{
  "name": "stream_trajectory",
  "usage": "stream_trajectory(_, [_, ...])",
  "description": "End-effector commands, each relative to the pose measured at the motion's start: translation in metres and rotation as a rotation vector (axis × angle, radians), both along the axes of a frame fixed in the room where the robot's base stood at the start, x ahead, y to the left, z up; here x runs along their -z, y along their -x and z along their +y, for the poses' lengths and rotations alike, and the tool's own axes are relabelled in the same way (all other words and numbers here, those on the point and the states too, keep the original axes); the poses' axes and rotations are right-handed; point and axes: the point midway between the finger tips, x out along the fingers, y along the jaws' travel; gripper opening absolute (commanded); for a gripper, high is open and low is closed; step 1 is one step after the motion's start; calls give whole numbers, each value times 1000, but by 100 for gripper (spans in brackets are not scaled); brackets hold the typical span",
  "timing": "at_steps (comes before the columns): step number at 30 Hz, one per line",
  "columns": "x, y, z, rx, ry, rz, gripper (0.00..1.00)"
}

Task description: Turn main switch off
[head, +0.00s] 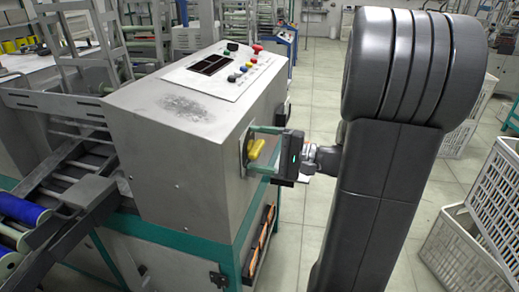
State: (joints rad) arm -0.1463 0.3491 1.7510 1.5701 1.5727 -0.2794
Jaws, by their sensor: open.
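The jaws are open around the knob, and a gap to the knob seems visible. I cannot tell whether either finger touches it. The gripper's dark body (290,157) is just right of the switch. My arm covers the area to the right.
A control panel (216,68) with coloured buttons tops the cabinet. Blue bobbins (22,208) lie on a rack at lower left. White crates (462,250) stand at right. Tiled floor (312,215) is clear between the cabinet and my arm.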

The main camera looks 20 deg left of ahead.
Motion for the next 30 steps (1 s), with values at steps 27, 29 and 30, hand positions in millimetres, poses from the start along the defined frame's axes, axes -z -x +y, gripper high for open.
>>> stream_trajectory(27, [1, -13, -90, -1, 1, 1, 82])
stream_trajectory(29, [1, -13, -90, -1, 1, 1, 82])
stream_trajectory(30, [1, -13, -89, -1, 1, 1, 82])
